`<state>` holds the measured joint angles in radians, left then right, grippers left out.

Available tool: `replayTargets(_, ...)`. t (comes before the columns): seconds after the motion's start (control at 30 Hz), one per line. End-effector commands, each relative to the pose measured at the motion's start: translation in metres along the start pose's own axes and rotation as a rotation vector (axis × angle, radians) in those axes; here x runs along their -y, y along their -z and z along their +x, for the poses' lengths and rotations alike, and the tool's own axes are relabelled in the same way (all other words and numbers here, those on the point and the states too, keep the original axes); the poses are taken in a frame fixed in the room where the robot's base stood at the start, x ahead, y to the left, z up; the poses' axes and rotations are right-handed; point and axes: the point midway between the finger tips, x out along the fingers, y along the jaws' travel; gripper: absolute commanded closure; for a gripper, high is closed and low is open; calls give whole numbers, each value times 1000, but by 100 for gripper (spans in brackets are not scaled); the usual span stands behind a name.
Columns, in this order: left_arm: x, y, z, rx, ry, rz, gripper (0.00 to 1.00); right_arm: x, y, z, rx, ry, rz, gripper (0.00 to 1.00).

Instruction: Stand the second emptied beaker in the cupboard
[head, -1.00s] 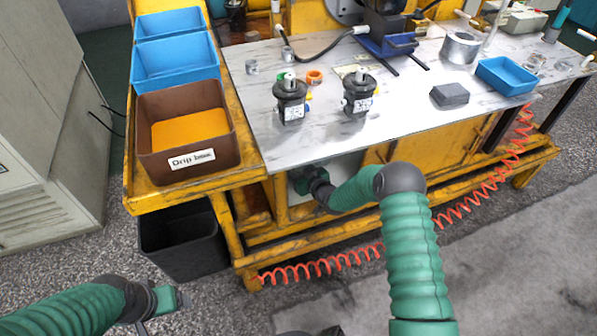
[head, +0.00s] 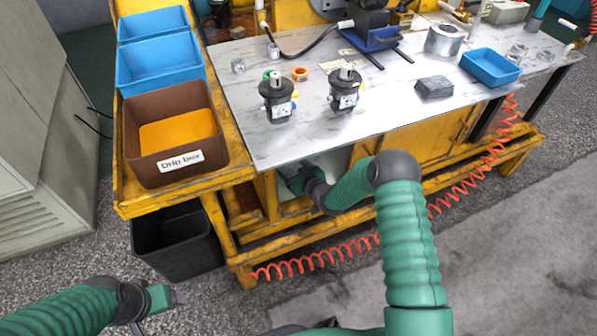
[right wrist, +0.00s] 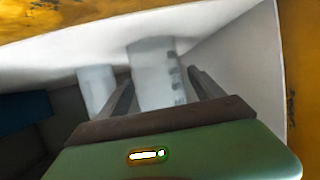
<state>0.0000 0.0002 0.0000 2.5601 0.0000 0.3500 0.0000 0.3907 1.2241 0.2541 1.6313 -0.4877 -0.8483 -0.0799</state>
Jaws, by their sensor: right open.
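A clear beaker (right wrist: 152,65) with dark marks down its side shows between the fingers of my right gripper (right wrist: 160,85) in the right wrist view. The fingers are apart, one on each side of it. A second clear beaker (right wrist: 92,88) stands to its left. Both are inside the white-walled cupboard (right wrist: 235,45), whose opening shows under the table in the head view (head: 333,163). There, my right gripper (head: 291,174) is mostly hidden below the table edge. My left gripper (head: 172,297) is at the lower left, far from the cupboard; its fingers are too small to read.
A brown drip box (head: 180,137) sits left, above a black bin (head: 176,243). A red coiled hose (head: 330,258) hangs along the frame.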

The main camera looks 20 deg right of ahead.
Motion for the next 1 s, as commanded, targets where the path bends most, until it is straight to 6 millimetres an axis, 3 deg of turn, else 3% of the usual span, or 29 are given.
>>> replayTargets(0.03, 0, 3, -14, 0, 0, 0, 23, 0, 7, -16, 4, 0, 2, 23)
replayTargets(0.23, 0, 8, -34, 0, 0, 0, 23, 0, 6, -67, 2, 0, 2, 23)
replayTargets(0.47, 0, 10, -40, 0, 0, 0, 23, 1, 4, -93, 13, 1, -4, 23)
replayTargets(0.57, 0, 9, -40, 0, 0, 0, 23, 7, 15, -100, 103, 1, -30, 23)
replayTargets(0.63, 0, 9, -40, 0, 0, 0, 23, 14, 26, -117, 228, -12, -53, 23)
replayTargets(0.73, 0, 9, -39, 0, 0, 0, 23, 29, 41, -168, 452, -55, -58, 23)
replayTargets(0.8, 0, 9, -39, 0, 0, 0, 23, 43, 46, -217, 601, -92, -30, 23)
replayTargets(0.9, 0, 9, -39, 0, 0, 0, 23, 67, 46, -288, 780, -126, 37, 23)
replayTargets(1.0, 0, 9, -39, 0, 0, 0, 23, 89, 41, -343, 904, -135, 103, 23)
